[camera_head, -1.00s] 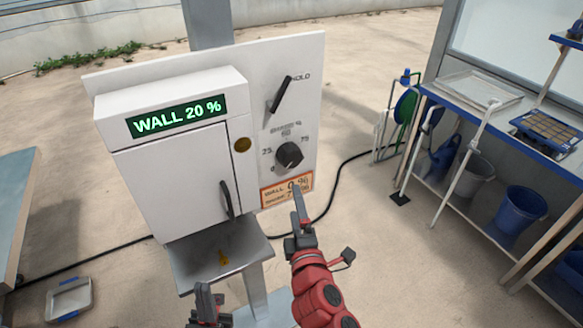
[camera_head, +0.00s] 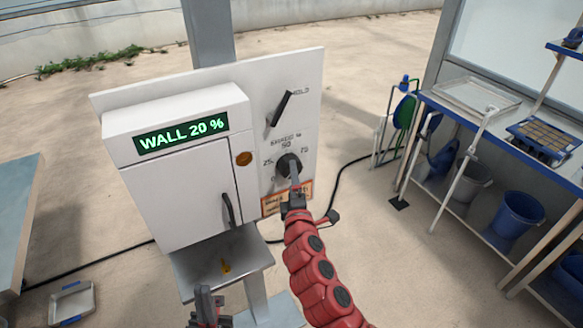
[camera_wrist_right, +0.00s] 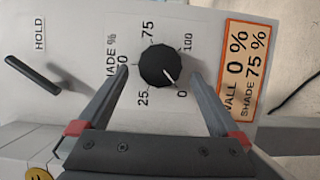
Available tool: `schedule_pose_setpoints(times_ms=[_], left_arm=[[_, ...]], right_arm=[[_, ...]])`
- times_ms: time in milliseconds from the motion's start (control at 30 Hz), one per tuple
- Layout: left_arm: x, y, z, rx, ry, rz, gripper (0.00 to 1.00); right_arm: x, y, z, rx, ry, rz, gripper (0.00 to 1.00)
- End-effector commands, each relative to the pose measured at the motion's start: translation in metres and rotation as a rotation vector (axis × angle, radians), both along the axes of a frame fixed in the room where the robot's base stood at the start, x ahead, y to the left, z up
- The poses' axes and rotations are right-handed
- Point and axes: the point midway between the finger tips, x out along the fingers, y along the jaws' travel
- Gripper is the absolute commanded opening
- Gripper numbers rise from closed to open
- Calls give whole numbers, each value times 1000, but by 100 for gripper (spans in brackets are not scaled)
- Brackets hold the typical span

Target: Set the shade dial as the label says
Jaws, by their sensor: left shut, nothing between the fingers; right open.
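The black shade dial (camera_head: 287,162) is on the white panel. In the right wrist view the dial (camera_wrist_right: 157,62) has its white pointer mark toward 0. The orange-bordered label (camera_wrist_right: 243,70) beside it reads WALL 0 %, SHADE 75 %; the label (camera_head: 272,205) is partly covered by my arm in the head view. My right gripper (camera_head: 295,180) is in front of the dial, open. Its fingertips (camera_wrist_right: 158,75) lie either side of the dial with gaps in the picture; I cannot tell how deep they reach. My left gripper (camera_head: 204,298) is shut and empty, low before the box.
The display (camera_head: 182,131) reads WALL 20 %. A lever (camera_head: 281,108) marked HOLD sits above the dial, and a round amber button or lamp (camera_head: 243,158) is to its left. The cabinet door handle (camera_head: 228,210) sticks out. A metal shelf (camera_head: 190,277) is below.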

Motion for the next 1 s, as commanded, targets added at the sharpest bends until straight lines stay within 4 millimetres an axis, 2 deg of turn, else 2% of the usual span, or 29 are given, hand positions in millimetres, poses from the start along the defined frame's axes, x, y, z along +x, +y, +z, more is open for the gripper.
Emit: schedule_pose_setpoints(times_ms=[100, 300, 700, 1000], left_arm=[[0, 0, 7, 0, 0, 0, 0], [0, 0, 10, 0, 0, 0, 0], [0, 0, 10, 0, 0, 0, 0], [0, 0, 10, 0, 0, 0, 0]], right_arm=[[18, 3, 4, 1, -2, 0, 100], [35, 5, 2, 1, -2, 2, 100], [40, 6, 0, 0, 0, 2, 100], [39, 6, 0, 0, -1, 2, 46]])
